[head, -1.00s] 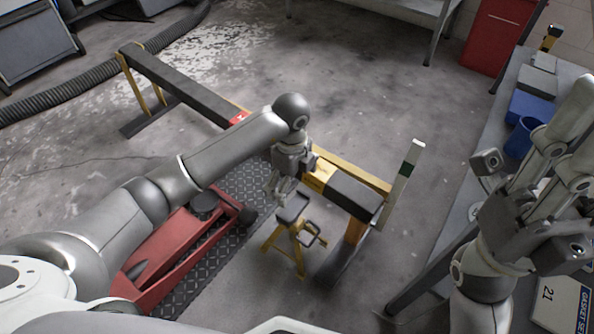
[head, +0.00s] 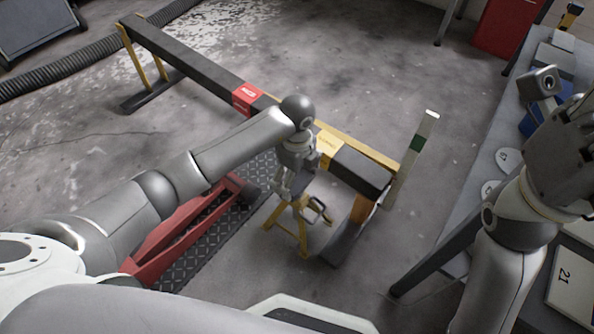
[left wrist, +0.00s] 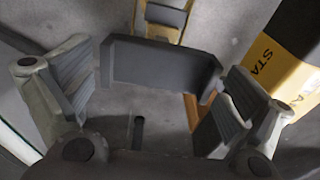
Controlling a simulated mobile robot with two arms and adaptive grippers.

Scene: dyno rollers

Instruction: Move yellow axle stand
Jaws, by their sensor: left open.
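The yellow axle stand (head: 290,232) stands upright on the floor beside the right end of the long beam, with its splayed yellow legs and handle loop showing. My left gripper (head: 287,190) is at its top and hides most of its dark head in the head view. In the left wrist view the open left gripper (left wrist: 150,95) has a finger on either side of the dark head of the axle stand (left wrist: 160,64), with gaps showing. My right gripper (head: 565,150) is over the bench at the right; its fingertips are not clear.
The black beam (head: 190,65) on yellow legs runs close behind the stand. A red jack (head: 180,235) lies on a dark tread plate (head: 225,225) at left. The workbench (head: 470,200) is at right.

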